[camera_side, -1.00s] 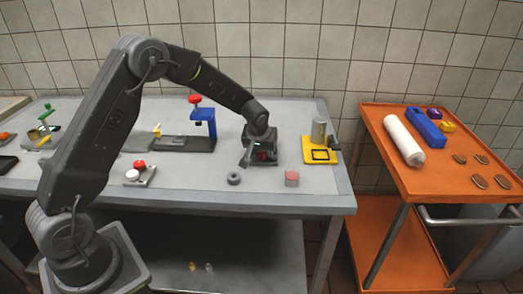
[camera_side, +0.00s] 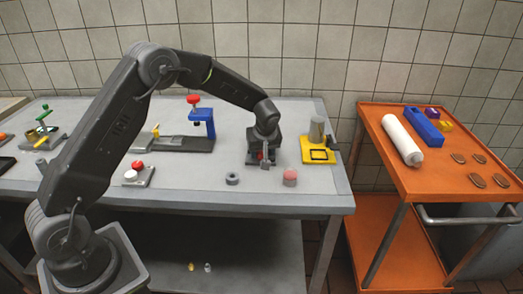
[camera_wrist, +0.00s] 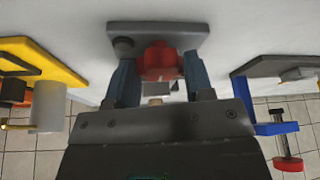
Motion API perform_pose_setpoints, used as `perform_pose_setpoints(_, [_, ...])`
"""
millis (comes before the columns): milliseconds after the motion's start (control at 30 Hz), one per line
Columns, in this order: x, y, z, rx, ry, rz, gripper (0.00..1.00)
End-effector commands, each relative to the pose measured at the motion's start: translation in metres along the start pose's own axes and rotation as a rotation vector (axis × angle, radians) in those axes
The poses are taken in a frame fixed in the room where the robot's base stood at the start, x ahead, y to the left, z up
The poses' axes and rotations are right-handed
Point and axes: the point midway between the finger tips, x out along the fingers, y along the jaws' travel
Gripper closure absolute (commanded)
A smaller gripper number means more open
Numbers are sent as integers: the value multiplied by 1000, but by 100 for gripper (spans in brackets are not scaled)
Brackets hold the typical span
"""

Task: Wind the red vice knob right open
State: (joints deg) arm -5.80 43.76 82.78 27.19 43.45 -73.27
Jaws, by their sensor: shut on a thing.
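The red vice knob (camera_wrist: 158,62) sits at the front of the dark grey vice block (camera_wrist: 190,36) in the wrist view. My gripper (camera_wrist: 160,82) has one finger on each side of the knob and is shut on it. In the side view my gripper (camera_side: 264,158) points down at the vice, and only a small part of the red knob (camera_side: 260,155) shows. My gripper and arm hide most of the vice there, so I cannot tell how far the jaws stand apart.
A yellow stand with a grey cylinder (camera_side: 317,132) is close on the right. A blue press with a red top (camera_side: 203,116) stands to the left. A grey ring (camera_side: 232,179) and a pinkish-red piece (camera_side: 290,177) lie in front. An orange trolley (camera_side: 385,165) stands further right.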

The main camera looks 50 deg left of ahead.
Motion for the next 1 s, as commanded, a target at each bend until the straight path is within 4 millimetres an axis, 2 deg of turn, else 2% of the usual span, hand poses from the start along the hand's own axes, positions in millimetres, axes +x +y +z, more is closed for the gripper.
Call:
perform_pose_setpoints(267, [0, 0, 0, -5, -1, 0, 76])
perform_pose_setpoints(300, [0, 0, 0, -5, -1, 1, 50])
perform_pose_setpoints(567, [0, 0, 0, -3, -1, 1, 27])
perform_pose_setpoints(833, [-2, 0, 0, -2, 0, 1, 27])
perform_pose_setpoints(1000, [-22, 1, 0, -2, 2, 4, 27])
